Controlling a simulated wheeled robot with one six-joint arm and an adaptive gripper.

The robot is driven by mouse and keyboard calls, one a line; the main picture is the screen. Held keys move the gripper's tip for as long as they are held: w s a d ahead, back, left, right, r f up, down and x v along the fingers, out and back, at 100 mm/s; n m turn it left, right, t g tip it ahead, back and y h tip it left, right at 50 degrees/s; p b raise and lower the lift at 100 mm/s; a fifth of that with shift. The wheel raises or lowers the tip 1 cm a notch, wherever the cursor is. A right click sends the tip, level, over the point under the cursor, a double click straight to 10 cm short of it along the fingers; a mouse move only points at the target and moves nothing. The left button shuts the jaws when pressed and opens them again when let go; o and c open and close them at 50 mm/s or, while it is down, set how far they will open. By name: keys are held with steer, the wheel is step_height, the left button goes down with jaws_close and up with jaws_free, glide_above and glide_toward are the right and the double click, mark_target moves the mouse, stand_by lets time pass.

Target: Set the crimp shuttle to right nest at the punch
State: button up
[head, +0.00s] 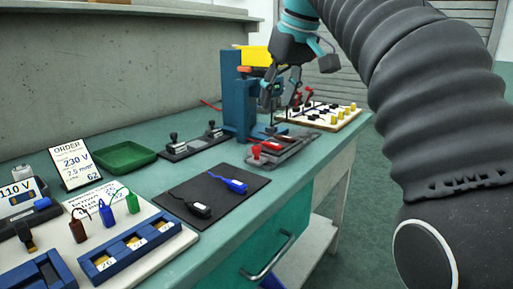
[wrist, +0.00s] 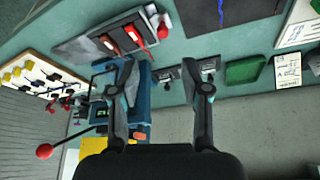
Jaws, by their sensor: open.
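The crimp shuttle's grey track (head: 296,146) lies on the bench in front of the blue punch (head: 232,95). Its red knob (head: 256,152) is at the near left end, and red pieces sit on it. In the wrist view the track (wrist: 88,42) is at upper left, with the red knob (wrist: 164,31) at its right end. Which nest is under the punch I cannot tell. My gripper (head: 283,97) is open and empty, above the bench near the punch. In the wrist view its fingers (wrist: 163,88) stand wide apart, with the blue punch body partly hidden behind the left one.
A dark mat (head: 222,204) with a black and a blue lead lies left of the track. A grey holder (head: 190,145), a green tray (head: 124,157) and an order card (head: 76,165) stand farther left. A white board with yellow pegs (head: 338,119) is behind. A red-ball lever (wrist: 43,151) sticks out.

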mark_target(256, 146)
steer(key=b+x, duration=0.1)
steer(key=x, duration=0.3)
steer(key=b+x, duration=0.2)
steer(key=x, duration=0.3)
steer(key=a+b+x, duration=0.1)
steer(key=b+x, duration=0.1)
steer(key=x, duration=0.2)
steer(key=shift+w+a+f, duration=0.1)
steer(key=shift+w, duration=0.25)
jaws_close()
